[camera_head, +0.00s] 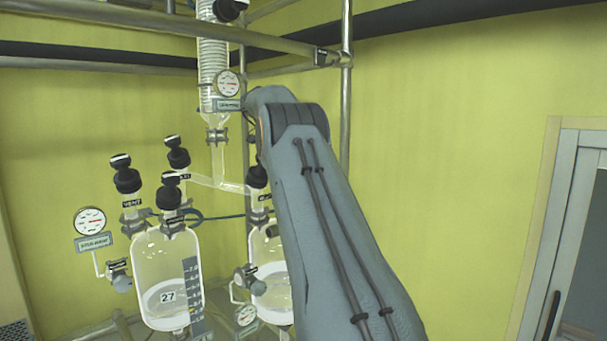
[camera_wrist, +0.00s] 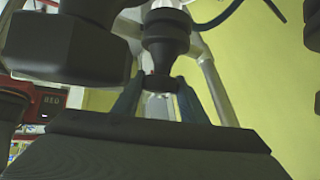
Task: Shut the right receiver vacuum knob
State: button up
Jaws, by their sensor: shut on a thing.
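The right receiver (camera_head: 272,290) is a clear glass vessel, partly hidden behind my arm in the head view. A black-capped valve (camera_head: 257,177) stands on its top. My gripper is hidden behind my arm in the head view. In the wrist view my gripper (camera_wrist: 160,100) has its two bluish fingers closed on either side of a small dark knob (camera_wrist: 160,84). This knob sits in line with a larger black, ridged valve body (camera_wrist: 166,38). No label shows on it, so I cannot read whether it is the vacuum knob.
The left receiver (camera_head: 167,270), marked 27, has several black knobs and a gauge (camera_head: 90,221). A glass column (camera_head: 214,70) with another gauge (camera_head: 228,83) stands above. Metal rails frame the rig. In the wrist view a large black part (camera_wrist: 65,45) lies close at upper left.

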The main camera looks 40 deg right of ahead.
jog(key=o, duration=1.1)
jog(key=shift+s+d, duration=0.1)
jog(key=shift+c, duration=0.2)
